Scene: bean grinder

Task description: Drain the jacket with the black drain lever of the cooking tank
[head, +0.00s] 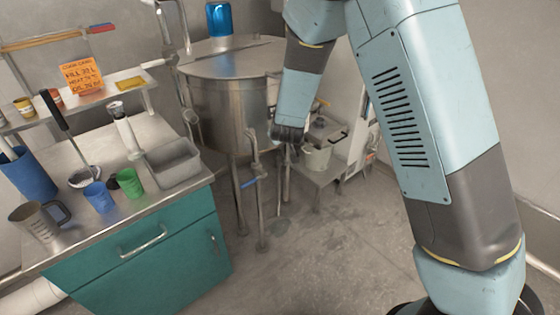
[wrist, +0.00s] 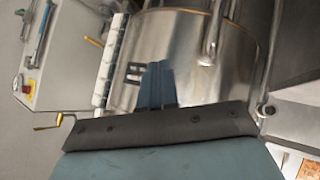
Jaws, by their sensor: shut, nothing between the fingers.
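The steel cooking tank (head: 225,100) stands on legs at the back, with a flat lid. My gripper (head: 291,150) is beside the tank's lower right side in the head view. In the wrist view my gripper (wrist: 156,68) is shut and empty, its blue fingers pointing at the tank wall (wrist: 185,50). I cannot tell whether they touch it. A valve with a blue lever (head: 250,183) is on the pipe in front of the tank. I cannot make out a black drain lever in either view.
A teal cabinet (head: 150,258) with cups, a jug and a steel pan (head: 172,165) stands at the left. A small table with a white pot (head: 316,157) is right of my gripper. A control box (wrist: 45,60) with a red button shows in the wrist view. The front floor is clear.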

